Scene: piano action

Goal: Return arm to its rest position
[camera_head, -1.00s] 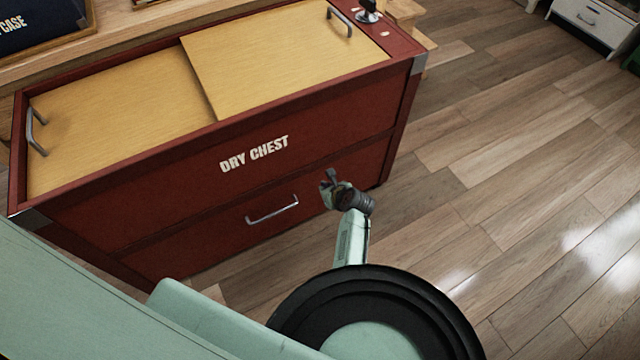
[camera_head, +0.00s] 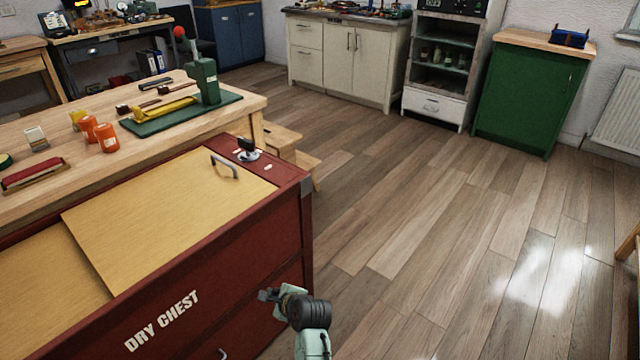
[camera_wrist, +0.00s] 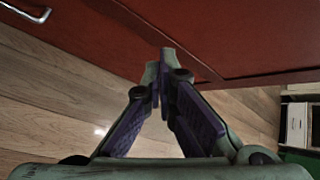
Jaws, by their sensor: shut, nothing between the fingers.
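My gripper (camera_head: 266,295) is in front of the right end of the red dry chest (camera_head: 262,240), low beside its front face. In the wrist view my gripper (camera_wrist: 160,60) is shut, with its fingertips together and nothing between them. The chest's red front (camera_wrist: 220,35) fills the upper part of that view, and I cannot tell how far it is from the fingers. My arm's wrist section (camera_head: 308,318) shows at the bottom of the head view; the rest of the arm is out of frame.
A wooden workbench (camera_head: 225,113) with a green mat (camera_head: 165,122) stands behind the chest. A wooden step stool (camera_head: 285,143) is by the bench end. A green cabinet (camera_head: 525,100) and white cabinets (camera_head: 340,65) stand at the back. The wooden floor (camera_head: 450,215) to the right is clear.

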